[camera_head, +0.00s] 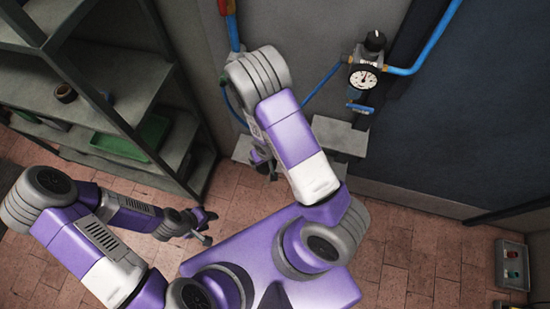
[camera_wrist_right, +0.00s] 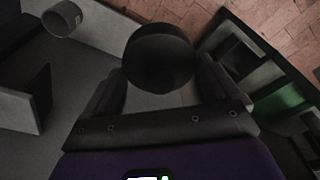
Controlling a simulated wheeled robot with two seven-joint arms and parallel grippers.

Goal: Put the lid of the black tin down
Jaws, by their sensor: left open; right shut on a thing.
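My right gripper (camera_wrist_right: 163,72) is shut on a dark round thing that looks like the lid of the black tin (camera_wrist_right: 157,50), which sits between its two fingers in the right wrist view. In the head view my right gripper (camera_head: 266,165) is partly hidden by my own arm, and I cannot make out the lid there. My left gripper (camera_head: 203,225) is open and empty above the brick floor. I cannot identify the black tin itself in either view.
A grey shelf unit (camera_head: 100,97) stands at the left with a green tray (camera_head: 133,143) and a dark roll (camera_head: 65,92). Grey step-like blocks (camera_head: 340,135) stand by the wall below a pressure gauge (camera_head: 363,78). A grey cylinder (camera_wrist_right: 62,20) shows at the upper left.

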